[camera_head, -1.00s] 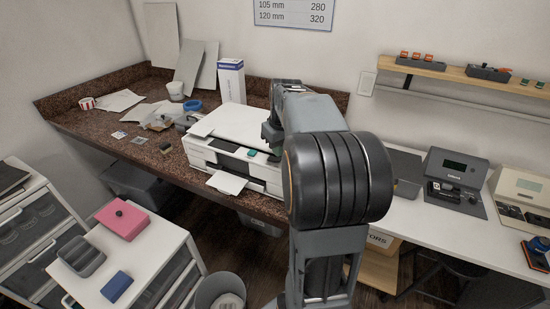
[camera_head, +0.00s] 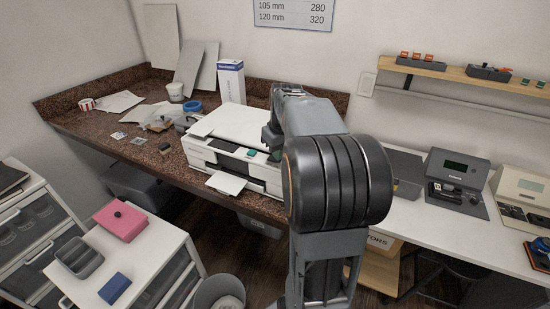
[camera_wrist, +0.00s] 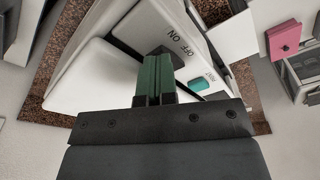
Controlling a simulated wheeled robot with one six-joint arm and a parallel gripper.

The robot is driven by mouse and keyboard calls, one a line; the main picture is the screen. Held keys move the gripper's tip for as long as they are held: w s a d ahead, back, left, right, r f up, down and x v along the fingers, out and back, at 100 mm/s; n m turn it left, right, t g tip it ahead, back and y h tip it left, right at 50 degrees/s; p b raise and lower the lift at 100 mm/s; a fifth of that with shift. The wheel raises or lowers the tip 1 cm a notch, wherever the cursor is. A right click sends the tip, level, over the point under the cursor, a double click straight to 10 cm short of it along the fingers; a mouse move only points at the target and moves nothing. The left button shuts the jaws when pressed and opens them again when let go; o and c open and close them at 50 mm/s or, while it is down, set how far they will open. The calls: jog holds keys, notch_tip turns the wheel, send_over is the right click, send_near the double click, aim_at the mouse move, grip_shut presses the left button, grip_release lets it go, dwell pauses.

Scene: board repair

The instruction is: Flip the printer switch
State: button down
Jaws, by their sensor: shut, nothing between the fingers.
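The white printer (camera_head: 240,122) stands on the speckled brown counter, with a paper sheet sticking out of its front. In the wrist view the printer (camera_wrist: 100,75) fills the middle, with OFF and ON lettering and a green PRINT button (camera_wrist: 198,83). A dark switch (camera_wrist: 172,57) sits beside the lettering, partly hidden by my fingertips. My gripper (camera_wrist: 157,62) is shut and empty, its green fingers at the switch. I cannot tell whether they touch it, nor which way the switch is set. In the head view my arm hides most of the printer's right end.
A white and blue box (camera_head: 230,82) stands behind the printer. A blue tape roll (camera_head: 192,107) and papers lie to its left. A wall shelf (camera_head: 455,73) and a white bench with devices are at right.

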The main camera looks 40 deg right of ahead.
jog(key=shift+f, duration=0.2)
jog(key=shift+r, duration=0.2)
notch_tip(320, 180, up, 7)
jog(key=p, duration=0.6)
jog(key=shift+f, duration=0.1)
dwell(0.4)
